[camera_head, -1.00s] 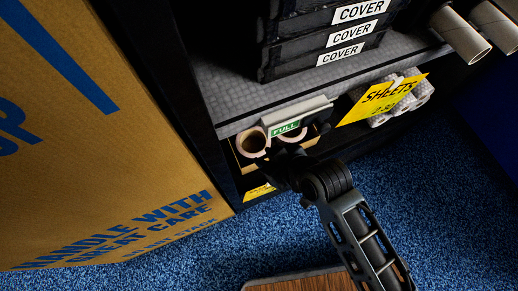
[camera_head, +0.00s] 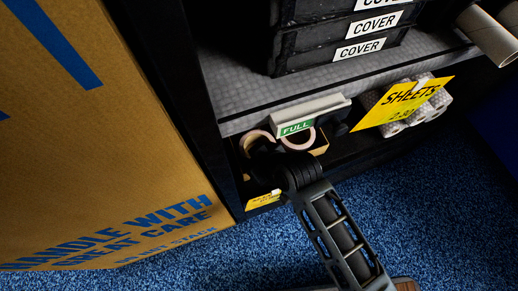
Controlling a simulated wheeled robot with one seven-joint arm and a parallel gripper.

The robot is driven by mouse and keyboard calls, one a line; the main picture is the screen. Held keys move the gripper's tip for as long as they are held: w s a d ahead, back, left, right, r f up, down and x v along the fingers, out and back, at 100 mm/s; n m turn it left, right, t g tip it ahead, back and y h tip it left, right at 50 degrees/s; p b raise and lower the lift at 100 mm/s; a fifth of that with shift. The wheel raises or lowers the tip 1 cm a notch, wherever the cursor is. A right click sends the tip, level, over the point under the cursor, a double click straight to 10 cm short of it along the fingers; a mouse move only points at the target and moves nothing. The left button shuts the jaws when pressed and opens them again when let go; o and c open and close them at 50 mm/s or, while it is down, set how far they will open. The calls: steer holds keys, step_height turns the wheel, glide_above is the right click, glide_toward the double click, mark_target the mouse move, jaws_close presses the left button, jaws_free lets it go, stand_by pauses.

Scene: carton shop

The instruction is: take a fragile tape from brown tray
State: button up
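Two tape rolls show at the lower shelf. The left tape roll (camera_head: 255,140) is a tan ring, partly hidden behind my arm, and the right tape roll (camera_head: 303,141) is a paler ring under a green FULL label. They appear to sit in a brown tray (camera_head: 321,147), of which only a corner shows. My gripper (camera_head: 266,158) is dark and reaches in at the front of the rolls. Its fingers are hidden in shadow and by my own wrist, so I cannot tell whether it touches a roll.
A large carton (camera_head: 110,150) stands close on the left. The grey upper shelf (camera_head: 320,80) carries black boxes marked COVER (camera_head: 330,45). A yellow SHEETS sign (camera_head: 405,100) juts out in front of wrapped rolls (camera_head: 432,108) at the right. Blue carpet (camera_head: 430,200) is clear in front.

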steer(key=shift+c, duration=0.2)
jaws_close()
steer(key=shift+r, duration=0.1)
